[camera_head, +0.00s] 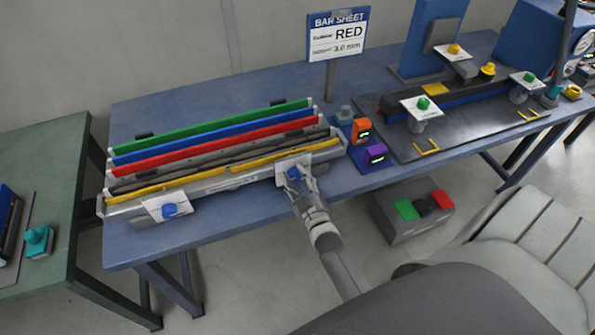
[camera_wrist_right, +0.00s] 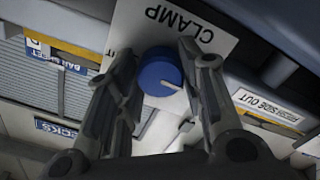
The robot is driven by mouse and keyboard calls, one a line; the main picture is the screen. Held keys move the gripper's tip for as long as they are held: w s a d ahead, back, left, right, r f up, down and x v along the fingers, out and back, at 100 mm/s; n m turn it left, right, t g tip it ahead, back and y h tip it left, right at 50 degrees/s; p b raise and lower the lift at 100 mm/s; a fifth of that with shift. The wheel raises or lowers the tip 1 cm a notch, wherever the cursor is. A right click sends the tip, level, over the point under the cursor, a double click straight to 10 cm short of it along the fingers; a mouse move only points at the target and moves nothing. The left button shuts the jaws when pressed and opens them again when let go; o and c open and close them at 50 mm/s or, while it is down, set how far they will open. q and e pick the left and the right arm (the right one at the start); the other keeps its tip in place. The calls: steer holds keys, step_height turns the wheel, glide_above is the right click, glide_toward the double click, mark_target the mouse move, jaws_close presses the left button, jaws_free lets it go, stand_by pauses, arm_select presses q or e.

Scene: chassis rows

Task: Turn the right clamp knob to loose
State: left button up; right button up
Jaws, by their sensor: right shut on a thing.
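The right clamp knob is a blue round knob (camera_wrist_right: 160,72) with a pale pointer line, on a white plate marked CLAMP (camera_wrist_right: 200,25). In the head view the knob (camera_head: 293,173) is at the right front end of the bar rack (camera_head: 230,182). My right gripper (camera_wrist_right: 160,78) is shut on the knob, one finger on each side. It also shows in the head view (camera_head: 298,180). The pointer line slants toward the right finger; the plate's other lettering is mostly hidden. A second blue knob (camera_head: 169,210) sits on a white plate at the rack's left front. My left gripper is out of view.
The rack holds green, blue, red, dark and yellow bars. A sign reading RED, 3.0 mm (camera_head: 338,37) stands behind. Orange (camera_head: 361,130) and purple (camera_head: 375,154) devices stand just right of the gripper. A grey box with green and red buttons (camera_head: 412,212) is below the table.

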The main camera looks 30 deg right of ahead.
steer(key=shift+f, duration=0.15)
steer(key=o, duration=1)
steer(key=shift+o, duration=0.2)
steer(key=v, duration=1.2)
